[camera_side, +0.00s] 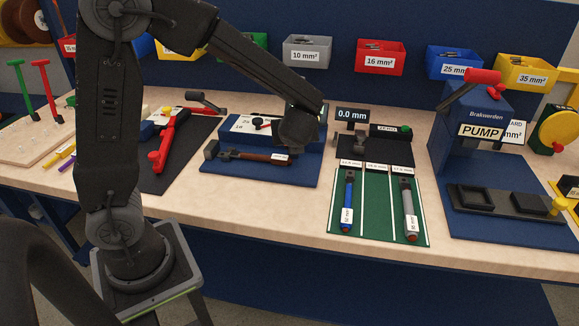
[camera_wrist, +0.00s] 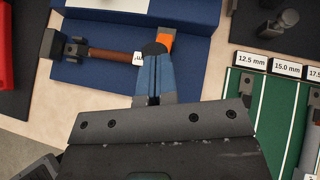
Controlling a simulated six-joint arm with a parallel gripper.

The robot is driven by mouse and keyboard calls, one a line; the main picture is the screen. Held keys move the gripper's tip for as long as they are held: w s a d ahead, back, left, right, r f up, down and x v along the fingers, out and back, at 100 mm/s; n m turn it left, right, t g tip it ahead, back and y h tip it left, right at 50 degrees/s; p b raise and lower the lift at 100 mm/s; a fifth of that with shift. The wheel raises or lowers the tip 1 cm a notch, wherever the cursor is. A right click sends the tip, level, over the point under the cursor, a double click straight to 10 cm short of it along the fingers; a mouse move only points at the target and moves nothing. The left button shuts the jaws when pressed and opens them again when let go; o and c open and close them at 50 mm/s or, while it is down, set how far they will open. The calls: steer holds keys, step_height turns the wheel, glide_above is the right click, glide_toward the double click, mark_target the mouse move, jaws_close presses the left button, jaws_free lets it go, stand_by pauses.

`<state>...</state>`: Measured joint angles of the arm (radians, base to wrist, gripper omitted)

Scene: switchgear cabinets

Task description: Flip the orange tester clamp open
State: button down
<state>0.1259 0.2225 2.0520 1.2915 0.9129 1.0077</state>
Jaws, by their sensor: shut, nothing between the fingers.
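The orange clamp (camera_wrist: 166,39) shows in the wrist view as a small patch at the edge of the blue tester, just beyond my fingertips. The rest of it is hidden behind my fingers, so I cannot tell whether it is open or whether I touch it. My gripper (camera_wrist: 154,51) is shut and empty, its blue fingers with dark tips together over the tester's blue base (camera_wrist: 205,63). In the side view my wrist hides the clamp and the fingers. The tester's block (camera_side: 236,128) stands at the back of that base.
A brown-handled rod (camera_wrist: 110,54) with a dark head lies on the base, left of my fingers. The green mat (camera_side: 378,222) with blue and grey tools is to the right. A red-handled tool (camera_side: 160,155) lies left. The blue press (camera_side: 470,130) stands far right.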

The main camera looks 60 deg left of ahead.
steer(key=w+a+r+m+g+h, duration=0.1)
steer(key=w+a+r+g+h, duration=0.1)
steer(key=w+a+g+h, duration=0.4)
steer(key=shift+w+a+r+g+h, duration=0.4)
steer(key=shift+w+a+h, duration=0.2)
steer(key=shift+w+a, duration=0.25)
stand_by(0.6)
steer(key=v, duration=1.3)
steer(key=shift+r, duration=0.4)
